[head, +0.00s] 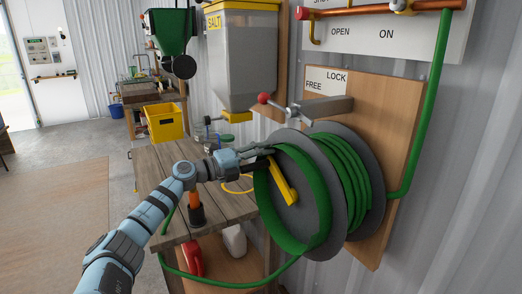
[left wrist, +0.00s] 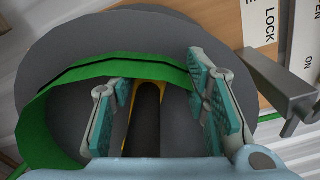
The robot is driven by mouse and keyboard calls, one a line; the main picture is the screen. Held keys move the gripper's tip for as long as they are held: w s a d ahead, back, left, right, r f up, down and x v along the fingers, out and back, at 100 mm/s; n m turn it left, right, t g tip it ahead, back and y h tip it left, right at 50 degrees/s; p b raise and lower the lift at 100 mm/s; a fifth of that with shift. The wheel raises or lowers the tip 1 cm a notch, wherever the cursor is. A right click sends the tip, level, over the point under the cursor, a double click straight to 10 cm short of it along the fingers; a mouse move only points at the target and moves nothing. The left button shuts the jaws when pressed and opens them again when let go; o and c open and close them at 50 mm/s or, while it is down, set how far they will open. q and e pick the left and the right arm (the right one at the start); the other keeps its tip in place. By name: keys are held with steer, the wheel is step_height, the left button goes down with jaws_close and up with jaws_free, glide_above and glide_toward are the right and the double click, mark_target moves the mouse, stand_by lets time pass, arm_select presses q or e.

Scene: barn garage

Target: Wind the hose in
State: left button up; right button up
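The hose reel (head: 312,212) is a grey drum on a wall board, with several turns of green hose (head: 345,170) between its flanges. More green hose lies across the front flange and runs down left below the bench. A yellow crank (head: 284,182) sits on the front flange; in the left wrist view the crank (left wrist: 148,108) shows a dark middle and yellow edge. My left gripper (head: 262,152) is at the crank's upper end. In the left wrist view its fingers (left wrist: 160,108) stand apart on either side of the crank, with gaps visible. My right gripper is not in view.
Above the reel, a lock lever with a red knob (head: 264,98) points left beside a FREE/LOCK sign (head: 326,82). A wooden bench (head: 160,165) is left of the reel, with an orange and black piece (head: 195,210) on it. A salt hopper (head: 242,55) hangs behind.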

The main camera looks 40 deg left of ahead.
mark_target(273, 137)
arm_select(q)
step_height(273, 137, up, 5)
steer(key=shift+s+r, duration=0.15)
steer(key=shift+c, duration=0.2)
